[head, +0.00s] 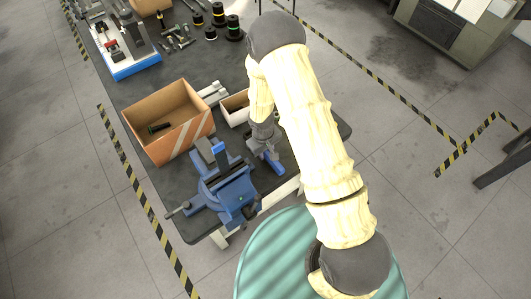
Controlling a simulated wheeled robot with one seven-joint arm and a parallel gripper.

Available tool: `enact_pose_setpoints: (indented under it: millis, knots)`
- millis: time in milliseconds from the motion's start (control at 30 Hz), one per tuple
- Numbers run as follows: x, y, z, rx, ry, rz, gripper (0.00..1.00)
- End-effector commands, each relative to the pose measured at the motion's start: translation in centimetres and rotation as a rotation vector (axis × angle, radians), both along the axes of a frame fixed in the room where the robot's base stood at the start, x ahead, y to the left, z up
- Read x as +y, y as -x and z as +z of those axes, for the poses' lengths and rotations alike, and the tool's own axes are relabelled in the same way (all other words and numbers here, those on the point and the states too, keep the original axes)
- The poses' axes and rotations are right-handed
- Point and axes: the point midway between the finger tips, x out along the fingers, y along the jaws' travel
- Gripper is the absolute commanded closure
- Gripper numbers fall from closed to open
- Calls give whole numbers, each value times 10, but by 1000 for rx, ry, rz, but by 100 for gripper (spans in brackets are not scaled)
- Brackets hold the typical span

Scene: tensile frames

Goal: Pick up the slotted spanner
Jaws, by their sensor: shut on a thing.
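My gripper (266,152) is low over the near right part of the dark workbench (226,70), just right of the blue bench vise (230,188). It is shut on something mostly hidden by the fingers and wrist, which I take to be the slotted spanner. Its outline is too small to make out. A small blue piece (276,166) shows at the fingers, and I cannot tell whether it belongs to the held thing. No other slotted spanner can be made out on the bench.
An open cardboard box (172,140) with a dark item inside stands left of the vise. A small open box (233,108) and grey metal profiles (212,92) lie behind my gripper. Black cylinders (233,28), loose bolts (178,40) and a blue-white tray (135,68) are farther back.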

Motion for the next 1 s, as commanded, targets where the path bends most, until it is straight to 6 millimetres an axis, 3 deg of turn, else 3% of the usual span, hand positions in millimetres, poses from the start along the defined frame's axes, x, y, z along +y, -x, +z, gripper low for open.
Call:
enact_pose_setpoints:
  millis: [300,500,1000]
  knots:
    - [0,-1,53,-6,-3,-3,100]
    - [0,-1,77,-3,-1,-1,100]
    - [0,0,83,-1,-1,1,100]
